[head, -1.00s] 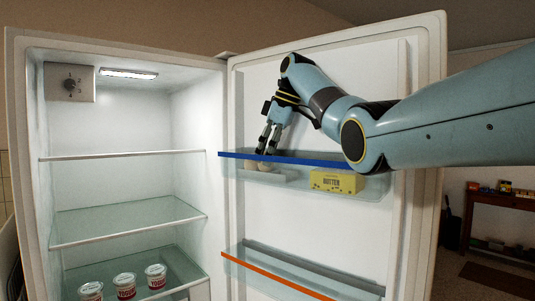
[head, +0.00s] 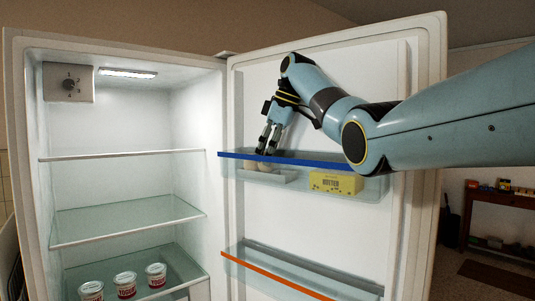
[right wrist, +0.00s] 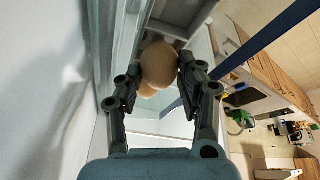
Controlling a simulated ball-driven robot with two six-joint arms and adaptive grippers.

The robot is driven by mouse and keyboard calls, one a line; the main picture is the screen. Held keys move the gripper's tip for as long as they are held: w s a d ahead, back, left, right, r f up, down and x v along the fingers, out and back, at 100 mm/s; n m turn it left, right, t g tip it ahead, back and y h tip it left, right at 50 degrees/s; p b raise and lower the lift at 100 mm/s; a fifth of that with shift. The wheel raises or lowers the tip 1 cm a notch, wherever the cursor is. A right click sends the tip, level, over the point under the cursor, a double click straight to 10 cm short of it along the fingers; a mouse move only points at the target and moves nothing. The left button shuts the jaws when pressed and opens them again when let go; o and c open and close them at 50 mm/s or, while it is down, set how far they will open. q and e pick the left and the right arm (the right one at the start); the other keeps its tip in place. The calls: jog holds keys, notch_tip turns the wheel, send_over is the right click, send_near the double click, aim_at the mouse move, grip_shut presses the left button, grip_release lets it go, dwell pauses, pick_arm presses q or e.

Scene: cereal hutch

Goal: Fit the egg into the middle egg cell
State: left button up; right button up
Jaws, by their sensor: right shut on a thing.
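My right gripper (head: 267,147) reaches down from above into the upper door shelf (head: 228,172) of the open fridge. Its fingers are shut on an egg (right wrist: 159,63), which is brown and sits between the fingertips in the right wrist view. In the head view the held egg (head: 265,166) shows low behind the clear shelf front, at a pale egg tray (head: 280,177). A second egg (head: 252,165) is just left of it, and shows partly behind it in the right wrist view (right wrist: 147,92). I cannot tell which cell the held egg is over or whether it is seated. My left gripper is not in view.
A yellow butter box (head: 336,182) stands right of the tray on the same shelf. A blue strip (head: 310,162) edges the shelf front. A lower door shelf has an orange edge (head: 270,274). Several jars (head: 125,284) stand inside the fridge.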

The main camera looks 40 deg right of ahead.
jog(key=shift+f, duration=0.35)
dwell(0.7)
jog(key=o, duration=0.9)
